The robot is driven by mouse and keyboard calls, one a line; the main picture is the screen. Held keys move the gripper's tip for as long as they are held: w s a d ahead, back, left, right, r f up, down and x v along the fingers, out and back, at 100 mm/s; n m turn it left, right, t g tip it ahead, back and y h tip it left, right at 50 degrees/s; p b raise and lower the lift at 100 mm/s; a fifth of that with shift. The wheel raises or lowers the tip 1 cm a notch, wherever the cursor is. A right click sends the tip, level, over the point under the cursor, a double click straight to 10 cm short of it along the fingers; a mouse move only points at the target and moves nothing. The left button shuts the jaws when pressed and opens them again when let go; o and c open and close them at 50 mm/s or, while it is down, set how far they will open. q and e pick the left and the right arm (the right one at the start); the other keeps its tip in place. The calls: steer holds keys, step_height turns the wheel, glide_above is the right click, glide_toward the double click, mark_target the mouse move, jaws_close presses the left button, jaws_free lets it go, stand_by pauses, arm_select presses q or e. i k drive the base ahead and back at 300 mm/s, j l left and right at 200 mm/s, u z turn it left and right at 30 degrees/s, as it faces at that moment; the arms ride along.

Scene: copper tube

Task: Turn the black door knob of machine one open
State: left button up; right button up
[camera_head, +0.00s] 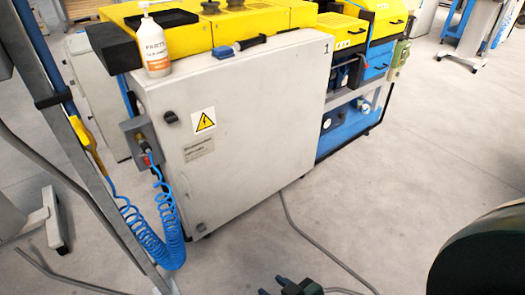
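Machine one is a grey cabinet with a yellow top, and its pale door (262,115) carries a "1" at the upper right corner. The black door knob (171,117) sits on the door's upper left, left of a yellow warning triangle. The door looks shut. My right gripper (272,286) shows at the bottom edge, low in the picture and well apart from the knob. Its two dark fingertips stand apart with nothing visible between them. Most of it is cut off by the frame. My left gripper is not in view.
A grey box with a coiled blue hose (165,225) hangs left of the door. A cable (312,240) crosses the floor. The floor right of the cabinet is mostly clear.

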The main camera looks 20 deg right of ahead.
mark_target(170, 117)
steer(key=i+z, duration=0.15)
steer(key=z, duration=0.2)
steer(key=i+z, duration=0.15)
steer(key=z, duration=0.25)
steer(key=i+j+z, duration=0.1)
steer(key=z, duration=0.25)
